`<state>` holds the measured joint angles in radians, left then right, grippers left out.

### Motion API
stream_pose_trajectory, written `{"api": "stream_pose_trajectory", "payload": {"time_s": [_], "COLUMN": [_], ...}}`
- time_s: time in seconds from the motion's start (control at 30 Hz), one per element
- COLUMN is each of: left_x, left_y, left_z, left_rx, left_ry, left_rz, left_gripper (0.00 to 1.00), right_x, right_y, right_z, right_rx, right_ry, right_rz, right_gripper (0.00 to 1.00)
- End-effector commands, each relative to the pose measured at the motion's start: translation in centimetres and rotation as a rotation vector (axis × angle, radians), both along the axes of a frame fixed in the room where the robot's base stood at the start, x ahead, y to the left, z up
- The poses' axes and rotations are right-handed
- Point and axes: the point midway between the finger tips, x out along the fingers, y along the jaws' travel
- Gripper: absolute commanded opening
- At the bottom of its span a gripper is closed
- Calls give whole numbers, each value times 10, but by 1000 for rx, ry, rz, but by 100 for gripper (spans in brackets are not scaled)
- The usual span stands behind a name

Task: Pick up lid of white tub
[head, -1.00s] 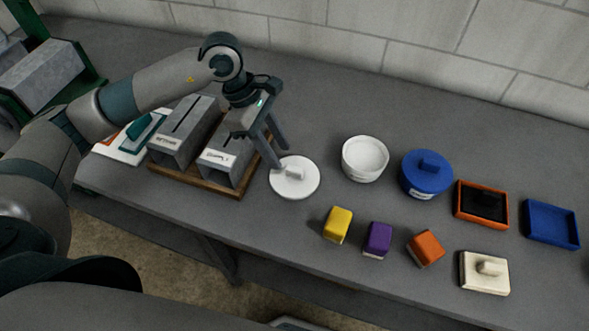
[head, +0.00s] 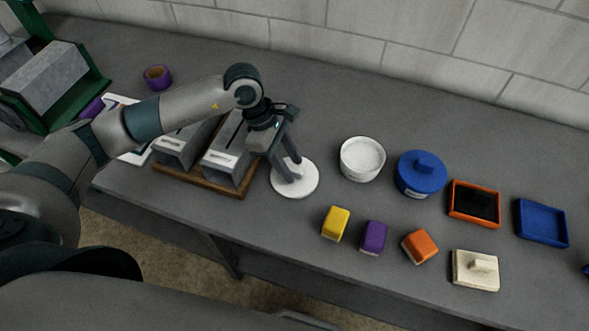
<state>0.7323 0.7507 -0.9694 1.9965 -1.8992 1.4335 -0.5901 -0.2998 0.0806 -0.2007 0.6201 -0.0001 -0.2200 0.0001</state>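The round white lid (head: 306,184) lies flat on the grey bench, with its knob partly hidden by my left gripper. My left gripper (head: 289,169) points down over the lid with its two fingers apart, close to the knob. I cannot tell whether the fingers touch the knob. The white tub (head: 361,161) stands open on the bench to the right of the lid. My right gripper is not in view.
A wooden base (head: 200,178) with two grey slotted blocks is close left of the lid. A blue lidded tub (head: 419,177), an orange tray (head: 474,221) and a blue tray (head: 541,234) are at right. Yellow (head: 335,223), purple (head: 373,236) and orange (head: 419,245) blocks stand in front.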

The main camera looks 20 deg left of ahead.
Motion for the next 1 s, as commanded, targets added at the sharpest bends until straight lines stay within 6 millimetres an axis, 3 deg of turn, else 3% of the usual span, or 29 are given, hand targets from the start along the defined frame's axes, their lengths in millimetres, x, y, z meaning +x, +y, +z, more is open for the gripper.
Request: {"api": "stream_pose_trajectory", "payload": {"time_s": [0.2, 0.6, 0.63, 0.77, 1.0], "left_x": [0, 0, 0, 0, 0], "left_y": [-5, -4, -4, -4, -4], "left_z": [-11, -11, -11, -11, -11], "left_rx": [-1, 0, 0, 0, 0], "left_ry": [0, -1, -1, -1, -1], "left_rz": [-1, -1, -1, -1, -1], "left_gripper": [36, 36, 34, 2, 0], "right_x": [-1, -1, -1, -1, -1], "right_y": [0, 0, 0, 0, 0], "right_z": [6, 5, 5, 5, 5], "right_rx": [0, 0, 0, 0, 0], "right_ry": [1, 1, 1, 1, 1], "right_rz": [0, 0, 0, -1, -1], "right_gripper": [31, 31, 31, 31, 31]}}
